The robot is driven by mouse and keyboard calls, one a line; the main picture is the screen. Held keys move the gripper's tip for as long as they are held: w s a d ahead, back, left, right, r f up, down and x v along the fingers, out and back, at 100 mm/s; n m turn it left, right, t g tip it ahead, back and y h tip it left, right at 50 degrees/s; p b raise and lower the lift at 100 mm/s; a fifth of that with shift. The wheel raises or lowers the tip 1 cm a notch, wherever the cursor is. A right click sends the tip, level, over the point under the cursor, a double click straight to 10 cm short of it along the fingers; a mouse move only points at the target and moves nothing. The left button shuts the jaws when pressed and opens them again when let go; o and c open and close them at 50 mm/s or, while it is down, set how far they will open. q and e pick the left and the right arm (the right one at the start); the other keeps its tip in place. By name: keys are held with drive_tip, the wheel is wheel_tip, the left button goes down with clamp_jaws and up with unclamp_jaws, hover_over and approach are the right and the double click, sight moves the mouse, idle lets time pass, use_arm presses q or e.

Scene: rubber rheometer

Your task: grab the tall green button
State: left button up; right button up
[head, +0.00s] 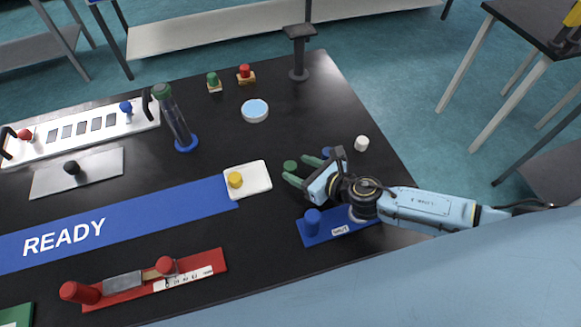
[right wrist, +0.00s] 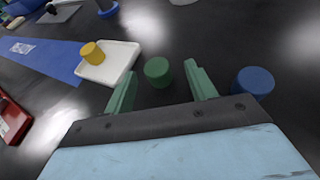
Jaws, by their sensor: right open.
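A plain green cylinder (head: 290,166) stands upright on the black table in the head view, just beyond my right gripper (head: 294,170). In the right wrist view the same green cylinder (right wrist: 157,72) shows between the tips of the open green fingers (right wrist: 160,68), with a gap on each side. The right gripper is empty. Another green button (head: 213,79) sits on a small wooden base at the back of the table. My left gripper is not in view.
A white dish with a yellow cylinder (head: 235,179) lies left of the gripper. A blue cylinder (right wrist: 252,82) stands close to the right finger. A white cylinder (head: 362,143), a blue plate (head: 340,231) and a blue READY strip (head: 150,216) are nearby.

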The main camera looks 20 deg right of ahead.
sight(294, 168)
drive_tip(key=x, duration=0.3)
drive_tip(key=shift+w+a+f, duration=0.15)
drive_tip(key=shift+a, duration=0.25)
drive_tip(key=c, duration=1.1)
